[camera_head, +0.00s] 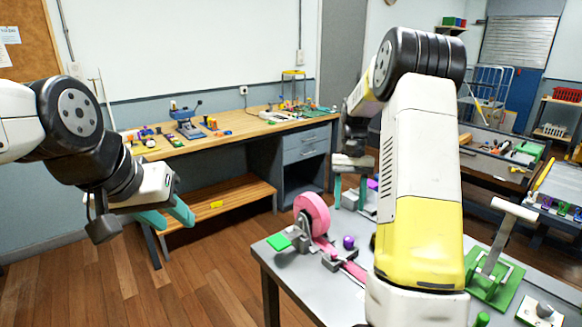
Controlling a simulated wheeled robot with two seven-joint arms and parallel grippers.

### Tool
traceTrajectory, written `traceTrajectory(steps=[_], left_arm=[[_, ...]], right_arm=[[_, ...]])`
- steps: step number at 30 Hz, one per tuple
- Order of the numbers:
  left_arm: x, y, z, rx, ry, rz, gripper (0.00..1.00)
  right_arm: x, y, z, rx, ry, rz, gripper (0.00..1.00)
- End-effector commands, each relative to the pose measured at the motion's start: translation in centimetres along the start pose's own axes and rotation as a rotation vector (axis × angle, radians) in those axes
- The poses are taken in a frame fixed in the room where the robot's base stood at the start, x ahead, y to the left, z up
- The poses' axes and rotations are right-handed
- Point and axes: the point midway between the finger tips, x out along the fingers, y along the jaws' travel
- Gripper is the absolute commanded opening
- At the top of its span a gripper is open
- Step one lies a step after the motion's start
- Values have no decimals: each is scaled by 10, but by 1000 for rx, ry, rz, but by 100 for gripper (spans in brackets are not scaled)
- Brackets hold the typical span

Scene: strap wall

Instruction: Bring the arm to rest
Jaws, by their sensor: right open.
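My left gripper (167,216) hangs at the left, over the wooden floor and in front of the long workbench. Its teal fingers point down to the right with nothing seen in them; how far apart they are is not clear. My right gripper (349,193) is above the far edge of the grey table, to the right of a pink strap roll (313,214). Its teal fingers are apart and point down, and I see nothing held between them. My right arm hides part of the table and whatever lies behind it.
The grey table (290,268) carries a pink strap, a purple knob (348,242), a green block (278,241) and a green fixture with a white T-handle (495,275). A wooden workbench (235,125) with tools stands behind. Open floor (200,280) lies at the lower left.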

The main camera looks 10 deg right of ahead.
Motion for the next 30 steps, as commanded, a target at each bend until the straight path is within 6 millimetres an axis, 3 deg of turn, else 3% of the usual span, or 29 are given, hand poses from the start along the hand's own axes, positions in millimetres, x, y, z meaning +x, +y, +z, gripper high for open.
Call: traceTrajectory(steps=[1, 6, 12, 21, 25, 30], left_arm=[[0, 0, 0, 0, 0, 0, 36], [0, 0, 0, 0, 0, 0, 36], [0, 0, 0, 0, 0, 0, 36], [0, 0, 0, 0, 0, 0, 36], [0, 0, 0, 0, 0, 0, 36], [0, 0, 0, 0, 0, 0, 36]], right_arm=[[-17, -6, 16, -17, 48, -10, 49], [-56, -24, 73, -78, 213, -45, 49], [-81, -42, 144, -154, 409, -87, 49], [-75, -58, 240, -260, 691, -146, 49], [-64, -62, 264, -290, 777, -163, 49], [-56, -63, 277, -309, 831, -174, 49]])
